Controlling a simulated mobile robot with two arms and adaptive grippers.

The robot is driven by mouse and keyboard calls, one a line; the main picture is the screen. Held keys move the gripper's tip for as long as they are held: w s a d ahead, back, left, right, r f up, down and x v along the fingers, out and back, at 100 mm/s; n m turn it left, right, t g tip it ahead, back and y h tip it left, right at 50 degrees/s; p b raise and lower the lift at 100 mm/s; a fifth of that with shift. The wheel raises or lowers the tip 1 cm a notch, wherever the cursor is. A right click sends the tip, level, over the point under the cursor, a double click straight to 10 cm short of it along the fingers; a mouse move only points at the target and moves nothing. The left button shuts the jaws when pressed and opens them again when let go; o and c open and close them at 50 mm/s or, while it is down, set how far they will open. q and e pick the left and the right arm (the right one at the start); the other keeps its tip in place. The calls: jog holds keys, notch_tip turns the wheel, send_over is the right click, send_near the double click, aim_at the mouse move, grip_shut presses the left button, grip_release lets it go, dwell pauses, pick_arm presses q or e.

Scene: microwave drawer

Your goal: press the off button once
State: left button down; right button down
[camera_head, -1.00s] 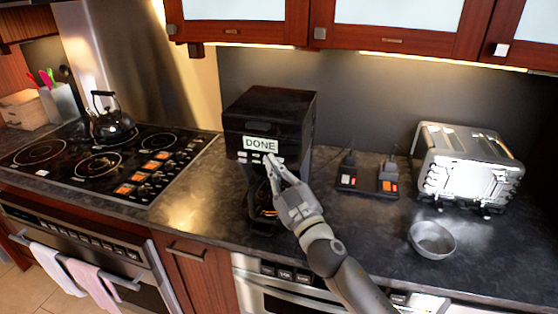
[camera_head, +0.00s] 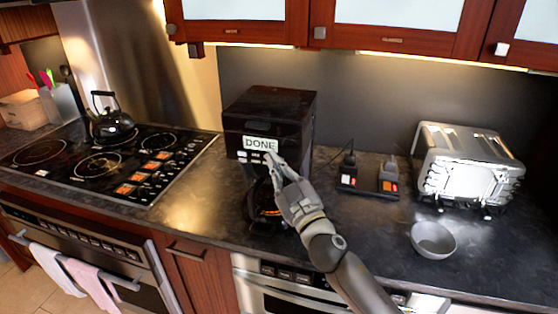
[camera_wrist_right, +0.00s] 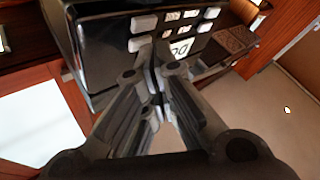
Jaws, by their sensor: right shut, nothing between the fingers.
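A black coffee maker (camera_head: 270,112) stands on the counter with a lit display reading DONE (camera_head: 260,144). Small pale buttons (camera_head: 249,156) sit just below the display; no label on them is legible, so I cannot tell which is the off button. My left gripper is out of view.
A glass carafe (camera_head: 264,198) sits low in the coffee maker, partly behind my right gripper. A cooktop with a black kettle (camera_head: 112,124) is at left.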

jog(key=shift+w, duration=0.15)
dwell(0.3)
jog(key=shift+s+a, duration=0.15)
jog(key=shift+s, duration=0.55)
jog(key=shift+s+a+p, duration=0.2)
jog(key=shift+s+a, duration=0.05)
jog(key=shift+s, duration=0.55)
jog(key=shift+s+a+p, duration=0.15)
jog(key=shift+s+a, duration=0.15)
jog(key=shift+s, duration=0.5)
jog(key=shift+s+a+p, duration=0.2)
jog(key=shift+s+a, duration=0.05)
jog(key=shift+s, duration=0.55)
